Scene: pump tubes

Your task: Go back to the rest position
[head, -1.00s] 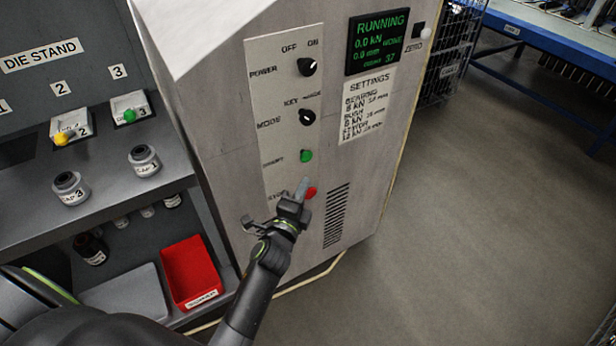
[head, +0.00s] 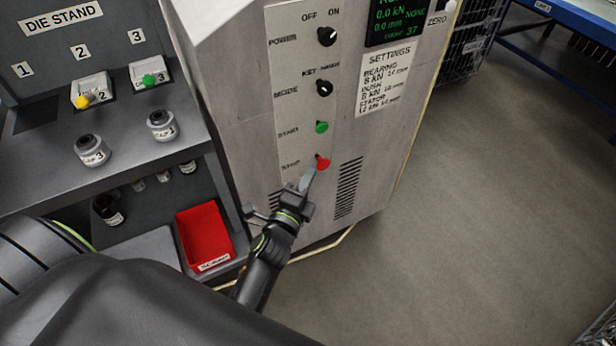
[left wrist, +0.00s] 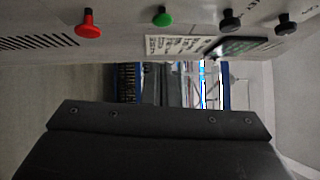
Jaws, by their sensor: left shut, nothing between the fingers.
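My left gripper (head: 309,180) is shut and empty in front of the press cabinet (head: 375,165). Its fingertips are just below and left of the red stop button (head: 322,162) in the head view. I cannot tell whether they touch the panel. The red button also shows at the upper left of the left wrist view (left wrist: 88,25), with nothing over it. The green start button (head: 321,127) is above the red one. My right gripper is in neither view.
A blue-framed bench (head: 560,18) stands at back right. The floor (head: 480,200) at right is clear.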

